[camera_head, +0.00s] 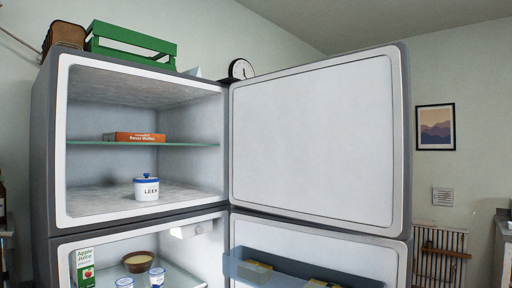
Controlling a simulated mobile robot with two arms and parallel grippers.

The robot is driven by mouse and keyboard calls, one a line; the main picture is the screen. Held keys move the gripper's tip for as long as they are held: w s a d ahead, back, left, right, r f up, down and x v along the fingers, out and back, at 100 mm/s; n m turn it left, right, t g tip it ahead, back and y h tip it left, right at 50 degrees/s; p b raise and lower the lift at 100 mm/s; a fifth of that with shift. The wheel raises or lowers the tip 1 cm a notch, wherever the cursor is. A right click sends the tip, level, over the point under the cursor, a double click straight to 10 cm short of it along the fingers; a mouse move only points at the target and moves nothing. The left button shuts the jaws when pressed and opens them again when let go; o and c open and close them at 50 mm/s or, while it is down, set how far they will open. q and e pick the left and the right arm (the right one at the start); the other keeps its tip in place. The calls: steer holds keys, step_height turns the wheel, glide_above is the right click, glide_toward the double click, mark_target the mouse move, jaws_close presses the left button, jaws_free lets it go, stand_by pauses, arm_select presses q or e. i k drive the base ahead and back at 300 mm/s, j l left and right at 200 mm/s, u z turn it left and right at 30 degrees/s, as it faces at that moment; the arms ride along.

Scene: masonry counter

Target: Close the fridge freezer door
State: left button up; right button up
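The freezer door (315,140) is the upper door of a grey fridge (42,150). It stands wide open, hinged at the right side of the freezer compartment (90,170), with its white inner face toward me. Inside, an orange box (134,137) lies on the glass shelf (190,145), and a white jar with a blue lid (146,188) stands on the compartment floor. The lower fridge door (330,250) is also open. Neither of my grippers is in view.
The lower compartment holds an apple juice carton (85,268), a brown bowl (138,262) and small white jars (157,277). A green crate (130,46) and a clock (241,69) stand on top of the fridge. A framed picture (435,127) hangs on the right wall.

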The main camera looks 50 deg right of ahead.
mark_target(327, 142)
steer(key=l+u, duration=0.1)
steer(key=l, duration=0.4)
steer(key=k+l+u, duration=0.15)
steer(key=l, duration=0.35)
steer(key=l+u, duration=0.1)
steer(key=l, duration=0.35)
steer(key=k+l+u, duration=0.1)
steer(key=l, duration=0.4)
steer(key=k+l+u, duration=0.15)
steer(key=l, duration=0.3)
steer(key=k+l, duration=0.1)
steer(key=l, duration=0.3)
steer(key=k+l, duration=0.1)
steer(key=l, duration=0.3)
steer(key=k+l, duration=0.1)
steer(key=l, duration=0.25)
steer(key=k+l, duration=0.1)
steer(key=l, duration=0.3)
steer(key=k+l, duration=0.1)
steer(key=l, duration=0.3)
steer(key=k+l, duration=0.3)
steer(key=l+u, duration=0.05)
